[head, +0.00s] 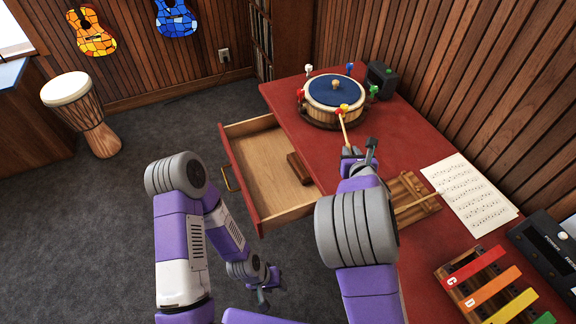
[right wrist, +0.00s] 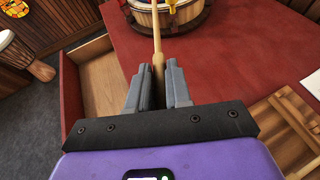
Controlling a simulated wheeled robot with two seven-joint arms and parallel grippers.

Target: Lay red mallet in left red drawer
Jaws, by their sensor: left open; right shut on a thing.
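My right gripper (head: 350,154) is shut on the pale wooden stick of a mallet (head: 345,128) above the red table. The stick also shows in the right wrist view (right wrist: 157,40), between the fingers (right wrist: 160,85). It points toward the drum; its head overlaps red and yellow parts at the drum's near side, so its exact outline is hard to tell. The red drawer (head: 240,185) at the table's left side is pulled open, with a pale wood floor and a dark brown block inside. My left gripper (head: 265,290) is open and empty, low over the carpet, in front of the drawer.
The drum (head: 334,98) with a blue top and coloured knobs stands on the red table (head: 285,98). A wooden rack (head: 408,190) with another stick, sheet music (head: 470,192), and a xylophone (head: 490,285) lie to the right. The drawer floor is mostly free.

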